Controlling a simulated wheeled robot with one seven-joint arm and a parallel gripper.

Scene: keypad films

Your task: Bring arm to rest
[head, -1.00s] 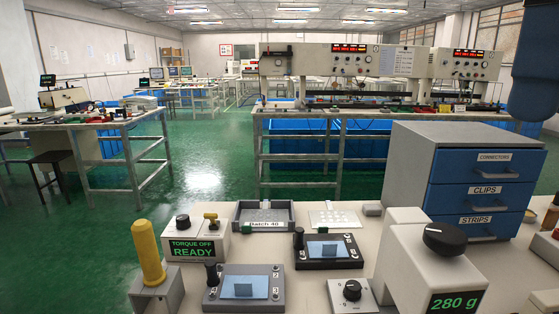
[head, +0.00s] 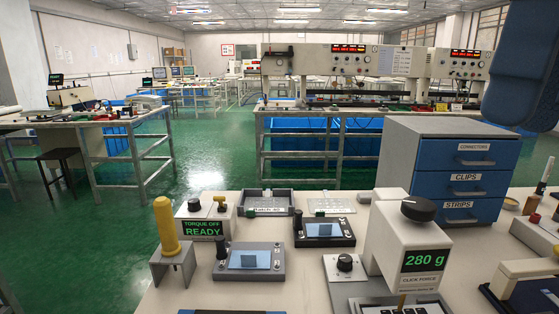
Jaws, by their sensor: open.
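My arm shows only as a large blue link (head: 525,70) at the top right of the head view, raised above the bench and in front of the far wall. My gripper is outside the picture, so its jaws and anything between them are hidden. Below, on the pale bench (head: 300,292), a blue film (head: 248,260) lies on a grey fixture (head: 232,277). Another blue film (head: 325,230) lies on a black fixture (head: 345,238).
A press unit (head: 412,232) reading 280 g stands front right, beside a knob box (head: 344,263).

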